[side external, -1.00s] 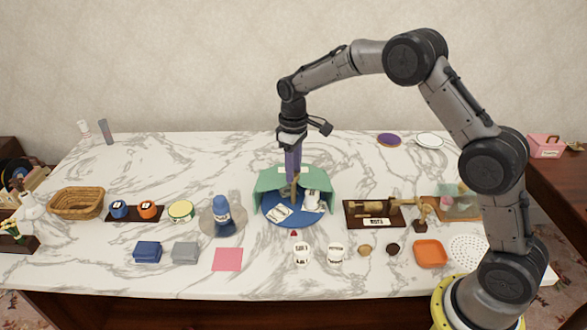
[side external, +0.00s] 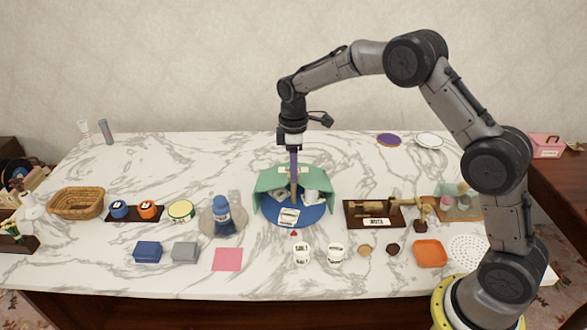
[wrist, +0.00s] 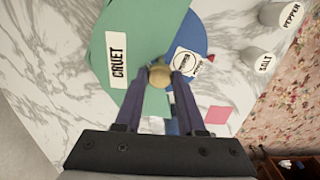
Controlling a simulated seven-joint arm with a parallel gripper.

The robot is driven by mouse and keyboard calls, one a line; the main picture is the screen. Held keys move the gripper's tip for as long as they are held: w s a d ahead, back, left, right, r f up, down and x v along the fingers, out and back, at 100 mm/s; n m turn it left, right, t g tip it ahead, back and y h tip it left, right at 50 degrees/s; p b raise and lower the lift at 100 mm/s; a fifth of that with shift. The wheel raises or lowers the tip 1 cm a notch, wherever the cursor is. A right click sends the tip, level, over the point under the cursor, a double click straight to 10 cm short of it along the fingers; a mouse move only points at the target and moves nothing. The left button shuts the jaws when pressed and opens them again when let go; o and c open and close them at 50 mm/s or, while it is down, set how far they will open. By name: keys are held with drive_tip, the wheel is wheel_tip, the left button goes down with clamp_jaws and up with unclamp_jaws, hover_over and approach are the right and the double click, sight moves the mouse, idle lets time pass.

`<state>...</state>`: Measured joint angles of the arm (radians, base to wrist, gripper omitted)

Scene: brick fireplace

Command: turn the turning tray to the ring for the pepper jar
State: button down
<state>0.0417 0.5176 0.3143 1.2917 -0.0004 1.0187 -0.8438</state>
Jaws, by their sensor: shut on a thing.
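The blue turning tray (side external: 309,215) sits mid-table, its back part hidden under a green cover (side external: 272,180) whose label reads CRUET in the wrist view (wrist: 117,60). My gripper (side external: 293,186) points straight down over the tray's centre, shut on its brass-coloured knob (wrist: 159,75). A white card with a ring (side external: 289,216) lies on the tray's open front, just behind a small red pointer (side external: 294,233); its print is too small to read surely. Another white piece (side external: 314,197) is at the right, partly under the cover. The pepper jar (side external: 336,252) stands on the table, right of the salt jar (side external: 302,252).
A wooden stand labelled NUTS (side external: 377,214) is close on the right. A pink square (side external: 227,259) and an orange dish (side external: 430,253) lie in front. The table behind is mostly clear.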

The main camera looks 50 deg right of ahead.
drive_tip(key=shift+r+n, duration=0.1)
drive_tip(key=shift+n, duration=1.3)
drive_tip(key=c, duration=0.5)
unclamp_jaws()
wheel_tip(320, 180, up, 14)
